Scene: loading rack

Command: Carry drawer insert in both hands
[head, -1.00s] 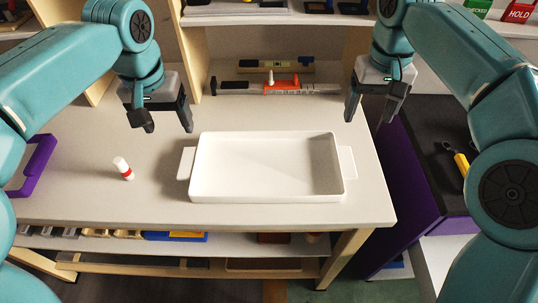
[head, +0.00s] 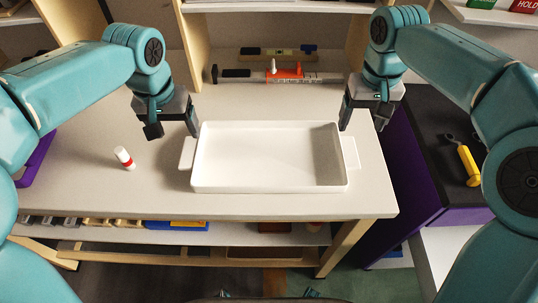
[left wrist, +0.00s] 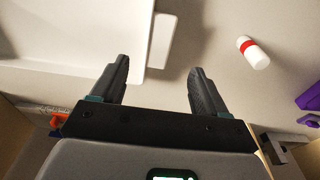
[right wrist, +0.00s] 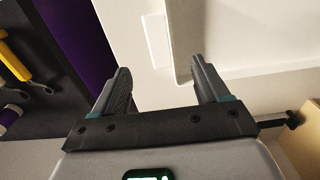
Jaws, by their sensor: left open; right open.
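The drawer insert (head: 268,186) is a white shallow rectangular tray with a tab handle at each end. It lies flat and empty on the grey table. My left gripper (head: 174,134) is open above the table, behind the left handle (head: 187,153). In the left wrist view the left gripper (left wrist: 158,75) points toward that handle (left wrist: 162,40) without touching it. My right gripper (head: 362,128) is open above the table, behind the right handle (head: 350,153). In the right wrist view the right gripper (right wrist: 160,75) is empty, with the handle (right wrist: 157,42) beyond its fingers.
A white and red cylinder (head: 124,158) lies on the table left of the insert. An orange and black tool (head: 290,75) lies at the back. A dark-topped purple cabinet (head: 440,130) holding a yellow-handled tool (head: 468,165) stands at the right.

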